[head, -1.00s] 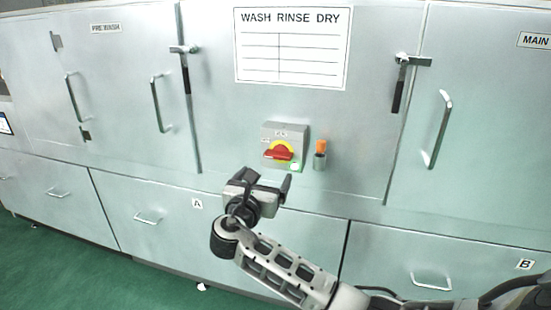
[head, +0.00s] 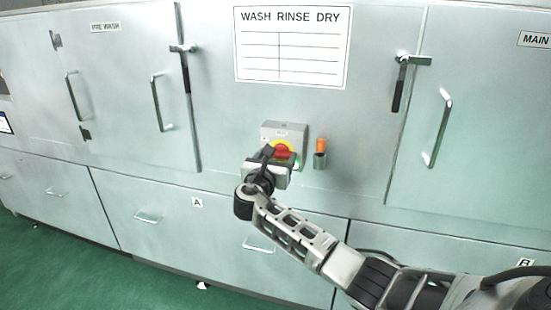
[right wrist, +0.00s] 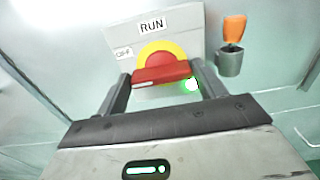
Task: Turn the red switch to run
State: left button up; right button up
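The red switch (head: 282,152) has a red bar handle on a yellow disc, on a grey box (head: 292,130) on the machine front. In the right wrist view, the red handle (right wrist: 160,75) lies nearly level. The RUN label (right wrist: 151,26) is above it and the OFF label (right wrist: 124,53) is at its left. My right gripper (head: 281,157) is in front of the switch and hides its lower part in the head view. Its open fingers (right wrist: 161,76) stand at either side of the handle; whether they touch it I cannot tell. My left gripper is not in view.
An orange-handled thing (head: 320,146) sits in a small grey holder just right of the switch box. A green light (right wrist: 192,85) glows below the handle's right end. Door latches (head: 398,95) and handles (head: 440,128) stick out farther away. A chart (head: 292,48) hangs above.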

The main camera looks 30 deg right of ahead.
jog(key=c, duration=0.4)
jog(key=shift+o, duration=0.2)
